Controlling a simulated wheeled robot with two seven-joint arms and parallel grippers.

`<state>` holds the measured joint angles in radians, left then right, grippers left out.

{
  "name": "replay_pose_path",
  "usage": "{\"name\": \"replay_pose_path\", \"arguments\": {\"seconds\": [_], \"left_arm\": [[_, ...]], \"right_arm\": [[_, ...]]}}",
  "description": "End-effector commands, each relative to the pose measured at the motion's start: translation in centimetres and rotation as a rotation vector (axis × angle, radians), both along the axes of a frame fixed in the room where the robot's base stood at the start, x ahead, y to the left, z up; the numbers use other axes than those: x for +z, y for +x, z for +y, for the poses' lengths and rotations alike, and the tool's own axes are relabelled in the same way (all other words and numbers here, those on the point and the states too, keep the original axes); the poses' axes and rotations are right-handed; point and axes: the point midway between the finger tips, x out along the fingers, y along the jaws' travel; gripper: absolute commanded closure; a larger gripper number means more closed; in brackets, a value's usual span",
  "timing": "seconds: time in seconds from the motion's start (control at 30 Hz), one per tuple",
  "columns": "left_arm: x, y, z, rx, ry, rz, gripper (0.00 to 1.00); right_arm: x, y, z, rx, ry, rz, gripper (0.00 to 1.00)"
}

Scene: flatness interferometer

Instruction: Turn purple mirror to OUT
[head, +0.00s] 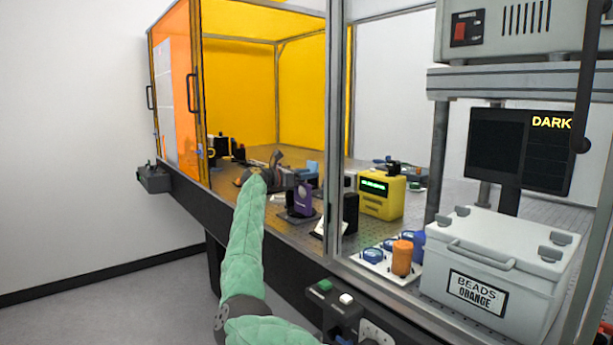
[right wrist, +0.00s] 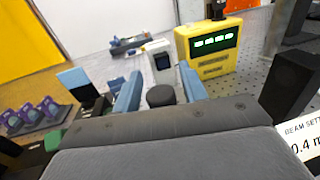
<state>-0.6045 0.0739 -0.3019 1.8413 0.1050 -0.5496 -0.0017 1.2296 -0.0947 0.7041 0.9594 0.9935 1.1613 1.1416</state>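The purple mirror (head: 303,198) stands upright on a dark base on the perforated table in the head view. My right gripper (head: 279,160) is inside the enclosure, beyond and left of the purple mirror in the picture. In the right wrist view its two blue fingers (right wrist: 160,92) stand apart, with a dark round knob (right wrist: 160,96) showing between them and visible gaps either side. Several purple pieces on dark bases (right wrist: 32,113) show at the left there; I cannot tell whether the task's mirror is among them. No OUT mark is readable. My left gripper is not in view.
A yellow box (head: 382,196) with a green display stands right of the mirror. A black block (head: 350,213) and a white card (head: 328,228) are close by. An enclosure post (head: 336,120) rises nearby. A grey BEADS ORANGE case (head: 500,270) sits at the right.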

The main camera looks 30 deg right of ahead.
Motion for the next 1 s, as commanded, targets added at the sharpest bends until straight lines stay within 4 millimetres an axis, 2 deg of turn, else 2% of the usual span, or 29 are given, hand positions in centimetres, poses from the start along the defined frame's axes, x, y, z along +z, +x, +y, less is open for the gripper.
{"name": "replay_pose_path", "arguments": {"seconds": [0.3,0.47,0.9,1.0], "left_arm": [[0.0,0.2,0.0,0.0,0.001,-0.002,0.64],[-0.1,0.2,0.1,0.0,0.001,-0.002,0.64],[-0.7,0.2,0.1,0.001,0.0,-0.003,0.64],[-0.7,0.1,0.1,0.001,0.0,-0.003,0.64]], "right_arm": [[-0.1,0.0,0.1,0.0,0.001,0.001,0.54],[-0.2,0.1,0.8,0.0,0.001,0.001,0.54],[-0.2,0.7,6.8,0.001,0.0,0.001,0.54],[-0.2,0.8,7.6,0.0,0.0,0.001,0.54]]}}
